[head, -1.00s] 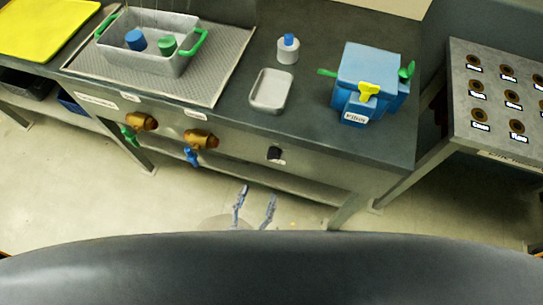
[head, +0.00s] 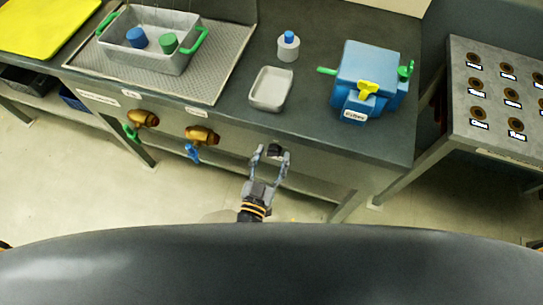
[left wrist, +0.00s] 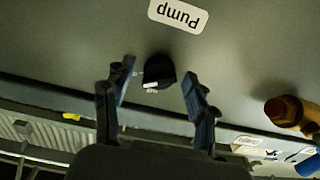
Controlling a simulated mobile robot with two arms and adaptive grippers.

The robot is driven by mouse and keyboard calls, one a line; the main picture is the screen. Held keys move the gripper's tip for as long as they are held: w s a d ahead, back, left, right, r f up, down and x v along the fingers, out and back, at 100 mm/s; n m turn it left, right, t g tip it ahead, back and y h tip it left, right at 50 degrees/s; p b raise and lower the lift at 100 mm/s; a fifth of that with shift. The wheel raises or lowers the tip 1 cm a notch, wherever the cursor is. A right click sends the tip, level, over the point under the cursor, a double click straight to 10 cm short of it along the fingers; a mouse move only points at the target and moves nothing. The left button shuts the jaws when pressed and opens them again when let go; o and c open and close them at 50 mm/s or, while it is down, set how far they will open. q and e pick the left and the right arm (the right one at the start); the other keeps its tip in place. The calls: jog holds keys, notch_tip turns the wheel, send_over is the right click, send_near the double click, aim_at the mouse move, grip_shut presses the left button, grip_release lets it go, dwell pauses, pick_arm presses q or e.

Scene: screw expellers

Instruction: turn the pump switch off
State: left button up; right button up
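The pump switch is a small black knob (head: 274,149) on the bench's front panel. In the left wrist view the knob (left wrist: 159,70) has a white mark on its lower edge, beside a white "Pump" label (left wrist: 178,15) that appears upside down. Small markings near the knob are too small to read surely. My left gripper (head: 270,156) is open, with one finger on each side of the knob. In the left wrist view my left gripper (left wrist: 158,78) shows gaps between both fingers and the knob. My right gripper is not in view.
Two brass taps, one with a green handle (head: 130,132) and one with a blue handle (head: 193,152), stick out left of the knob. A grey tray (head: 270,89), a blue machine (head: 367,78) and a white bottle (head: 288,48) stand on the bench above.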

pick_arm(q)
jog(key=c, duration=0.9)
jog(key=shift+c, duration=0.2)
jog(key=shift+n, duration=0.3)
jog(key=n+b, duration=0.1)
jog(key=n, duration=0.4)
jog(key=n+b, duration=0.1)
jog(key=n, duration=0.5)
jog(key=shift+n, duration=0.3)
jog(key=o, duration=1.2)
jog(key=shift+c, duration=0.2)
jog(key=v, duration=1.2)
